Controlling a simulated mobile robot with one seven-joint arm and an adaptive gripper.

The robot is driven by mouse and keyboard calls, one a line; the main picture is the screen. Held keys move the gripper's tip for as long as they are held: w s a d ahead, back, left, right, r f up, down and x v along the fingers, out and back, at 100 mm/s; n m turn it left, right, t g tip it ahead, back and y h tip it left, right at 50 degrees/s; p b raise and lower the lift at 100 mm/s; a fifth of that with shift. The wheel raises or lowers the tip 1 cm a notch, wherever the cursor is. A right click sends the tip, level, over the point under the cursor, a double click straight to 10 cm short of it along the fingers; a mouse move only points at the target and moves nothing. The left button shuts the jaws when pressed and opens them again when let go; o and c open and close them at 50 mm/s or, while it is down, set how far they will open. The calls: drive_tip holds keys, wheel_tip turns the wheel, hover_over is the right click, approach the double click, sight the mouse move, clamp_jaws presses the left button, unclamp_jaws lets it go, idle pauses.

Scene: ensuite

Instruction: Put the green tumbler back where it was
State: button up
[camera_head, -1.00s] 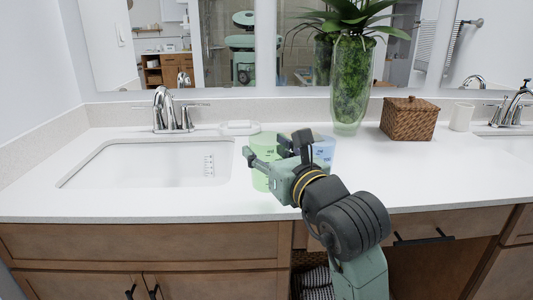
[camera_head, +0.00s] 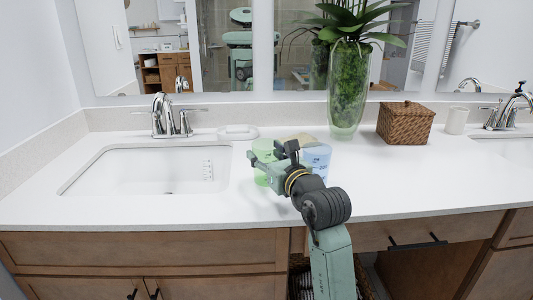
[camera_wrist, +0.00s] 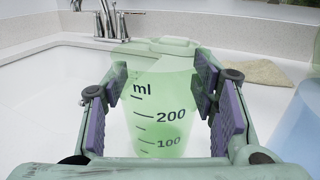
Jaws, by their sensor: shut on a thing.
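The green tumbler (camera_head: 262,150) is a translucent cup with ml markings. It stands upright at the counter, right of the left sink; whether its base touches the counter is hard to tell. In the wrist view the green tumbler (camera_wrist: 160,105) fills the space between the purple finger pads. My gripper (camera_head: 268,163) is shut on it from the front, and the gripper (camera_wrist: 160,100) also shows in the wrist view with a finger on each side. A blue tumbler (camera_head: 317,158) stands close on the right, partly behind my arm.
The sink basin (camera_head: 150,170) lies left, with a faucet (camera_head: 165,115) behind it. A soap dish (camera_head: 238,132) and a tan cloth (camera_wrist: 255,72) lie behind the tumblers. A glass plant vase (camera_head: 347,90) and wicker basket (camera_head: 405,123) stand further right. The counter front (camera_head: 420,185) at right is clear.

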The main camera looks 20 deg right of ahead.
drive_tip(key=shift+f, duration=0.15)
drive_tip(key=o, duration=1.3)
drive_tip(key=shift+r, duration=0.35)
drive_tip(key=s, duration=0.4)
drive_tip(key=s+d+b, duration=0.1)
drive_tip(key=s, duration=0.3)
drive_tip(key=s+b, duration=0.1)
drive_tip(key=s, duration=0.3)
drive_tip(key=shift+d+f, duration=0.15)
drive_tip(key=shift+d, duration=0.05)
drive_tip(key=shift+a, duration=0.1)
